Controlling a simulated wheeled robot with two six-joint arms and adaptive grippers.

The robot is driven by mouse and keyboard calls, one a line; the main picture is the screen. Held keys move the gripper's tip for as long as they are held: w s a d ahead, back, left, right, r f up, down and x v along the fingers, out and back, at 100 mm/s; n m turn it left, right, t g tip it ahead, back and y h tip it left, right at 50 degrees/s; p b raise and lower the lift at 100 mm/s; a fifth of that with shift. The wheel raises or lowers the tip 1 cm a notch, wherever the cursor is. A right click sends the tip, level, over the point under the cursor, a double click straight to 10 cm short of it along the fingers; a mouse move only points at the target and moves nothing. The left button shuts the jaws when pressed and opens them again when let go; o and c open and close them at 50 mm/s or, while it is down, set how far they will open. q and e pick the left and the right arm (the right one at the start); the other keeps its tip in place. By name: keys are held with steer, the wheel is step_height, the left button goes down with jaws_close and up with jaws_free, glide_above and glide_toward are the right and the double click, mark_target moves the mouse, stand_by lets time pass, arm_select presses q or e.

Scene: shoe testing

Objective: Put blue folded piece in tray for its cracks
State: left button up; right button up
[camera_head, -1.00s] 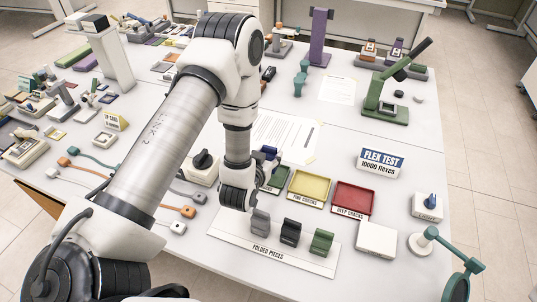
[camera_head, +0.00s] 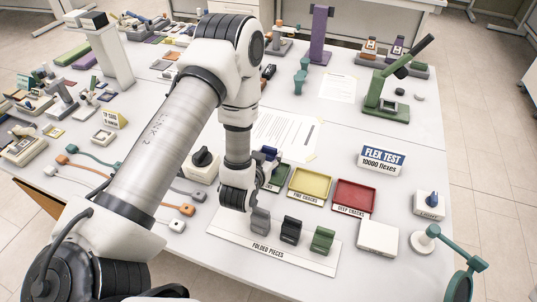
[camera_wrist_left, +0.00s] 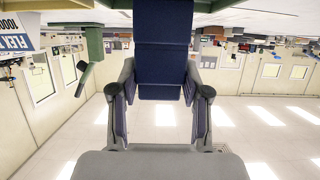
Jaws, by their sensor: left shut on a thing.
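My left gripper (camera_wrist_left: 160,88) is shut on the blue folded piece (camera_wrist_left: 162,50), a dark blue slab between its two fingers in the left wrist view. In the head view the blue folded piece (camera_head: 270,153) shows as a small dark blue patch beyond my wrist, at the green tray (camera_head: 277,180). My wrist hides the gripper and part of that tray, and I cannot tell whether the piece touches it. To the right are the yellow tray (camera_head: 310,184), labelled FINE CRACKS, and the red tray (camera_head: 354,197), labelled DEEP CRACKS. My right gripper is not in view.
A FOLDED PIECES board (camera_head: 270,251) in front holds grey (camera_head: 260,221), black (camera_head: 291,230) and green (camera_head: 323,239) pieces. A white box (camera_head: 377,238), a FLEX TEST sign (camera_head: 381,161) and a green device (camera_head: 388,106) stand to the right. A black-knobbed box (camera_head: 203,166) is left of my wrist.

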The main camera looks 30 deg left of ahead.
arm_select(q)
steer(key=shift+f+b, duration=0.4)
steer(key=shift+f, duration=0.2)
steer(key=o, duration=1.3)
steer(key=shift+r, duration=0.1)
steer(key=shift+s, duration=0.1)
steer(key=v, duration=0.7)
steer(key=shift+s+r, duration=0.1)
steer(key=shift+s, duration=0.1)
